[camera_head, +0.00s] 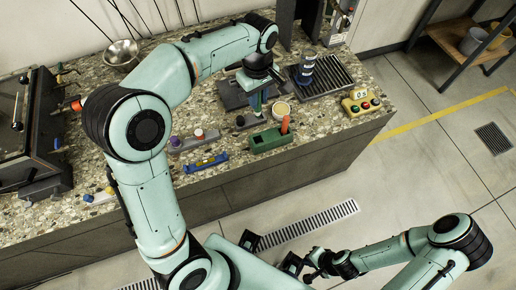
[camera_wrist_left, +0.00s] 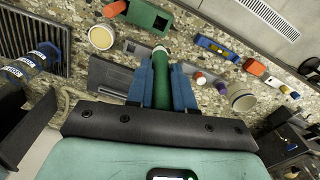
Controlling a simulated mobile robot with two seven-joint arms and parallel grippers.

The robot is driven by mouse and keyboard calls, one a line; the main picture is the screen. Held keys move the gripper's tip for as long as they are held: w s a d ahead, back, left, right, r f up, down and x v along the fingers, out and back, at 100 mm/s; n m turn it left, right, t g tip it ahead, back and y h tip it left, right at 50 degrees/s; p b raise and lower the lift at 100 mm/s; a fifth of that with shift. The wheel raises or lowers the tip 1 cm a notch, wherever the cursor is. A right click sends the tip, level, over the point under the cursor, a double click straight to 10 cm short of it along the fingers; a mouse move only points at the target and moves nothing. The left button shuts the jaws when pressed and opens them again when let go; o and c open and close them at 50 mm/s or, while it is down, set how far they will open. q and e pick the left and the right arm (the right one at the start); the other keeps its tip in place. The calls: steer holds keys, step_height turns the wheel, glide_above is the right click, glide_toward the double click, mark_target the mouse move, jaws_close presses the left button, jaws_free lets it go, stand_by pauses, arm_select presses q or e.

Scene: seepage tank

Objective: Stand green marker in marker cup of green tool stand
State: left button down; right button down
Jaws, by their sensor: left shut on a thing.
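My left gripper (camera_head: 257,100) is above the worktop in the head view, shut on a green marker (camera_wrist_left: 161,70). In the left wrist view the marker sits between the two blue fingers (camera_wrist_left: 161,88), its tip end pointing away from the palm. The stand also shows at the top of the left wrist view (camera_wrist_left: 146,15). The marker is apart from it. My right gripper (camera_head: 271,252) is low over the floor, its dark fingers apart and empty.
A cream-topped round container (camera_head: 281,109) stands close to the stand. A blue level (camera_head: 206,163) and a grey-purple holder (camera_head: 194,141) lie to the left. A button box (camera_head: 361,103) and a drain grille (camera_head: 325,78) with a dark cylinder (camera_head: 305,70) are right.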

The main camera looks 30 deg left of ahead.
arm_select(q)
steer(key=shift+r, duration=0.15)
steer(key=shift+f+b, duration=0.95)
steer(key=shift+f, duration=8.9)
steer(key=shift+f, duration=0.15)
steer(key=c, duration=1)
jaws_free()
